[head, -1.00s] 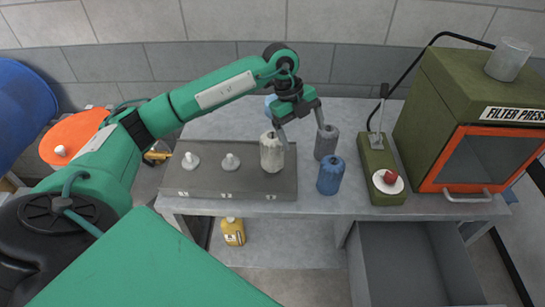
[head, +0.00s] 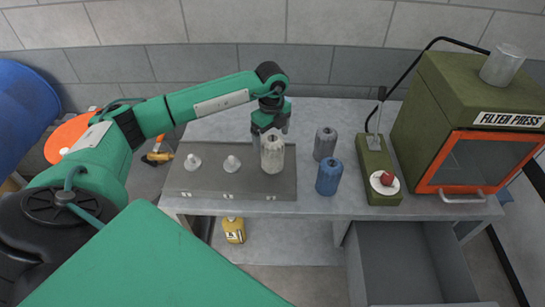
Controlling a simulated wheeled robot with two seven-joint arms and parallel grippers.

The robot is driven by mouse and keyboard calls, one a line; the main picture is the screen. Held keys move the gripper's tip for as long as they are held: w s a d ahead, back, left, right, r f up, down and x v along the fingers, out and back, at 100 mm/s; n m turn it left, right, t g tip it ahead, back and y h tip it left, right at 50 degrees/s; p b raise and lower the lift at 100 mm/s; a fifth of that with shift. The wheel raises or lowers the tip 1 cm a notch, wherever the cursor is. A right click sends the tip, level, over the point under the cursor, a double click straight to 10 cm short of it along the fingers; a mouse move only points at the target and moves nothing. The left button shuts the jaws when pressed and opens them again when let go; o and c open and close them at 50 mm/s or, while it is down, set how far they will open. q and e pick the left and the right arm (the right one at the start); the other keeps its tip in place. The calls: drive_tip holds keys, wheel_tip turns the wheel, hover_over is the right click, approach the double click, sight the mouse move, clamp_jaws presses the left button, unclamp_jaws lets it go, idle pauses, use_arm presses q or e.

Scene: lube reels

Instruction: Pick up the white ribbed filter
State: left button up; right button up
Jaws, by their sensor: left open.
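The white ribbed filter (head: 272,155) stands upright at the right end of the grey metal base (head: 230,184) on the bench. My left gripper (head: 270,129) is open, pointing down just behind and above the filter. The filter hides part of the fingers, and I cannot tell whether they touch it. A grey ribbed filter (head: 325,144) and a blue ribbed filter (head: 329,178) stand upright to the right. My right gripper is not in view.
Two pale studs (head: 231,163) stick up from the base left of the white filter. A green box with a red button (head: 387,178) and the filter press (head: 475,140) stand to the right. An open drawer (head: 412,262) juts out below. A yellow bottle (head: 234,230) sits underneath.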

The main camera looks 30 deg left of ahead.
use_arm(q)
drive_tip(key=f+p, duration=0.2)
drive_tip(key=f, duration=0.1)
drive_tip(key=shift+s+d+f+p, duration=0.1)
drive_tip(key=shift+d+f+p, duration=0.2)
drive_tip(key=shift+f+p, duration=0.1)
drive_tip(key=shift+f, duration=0.55)
drive_tip(key=c, duration=1.5)
drive_tip(key=shift+r, duration=0.1)
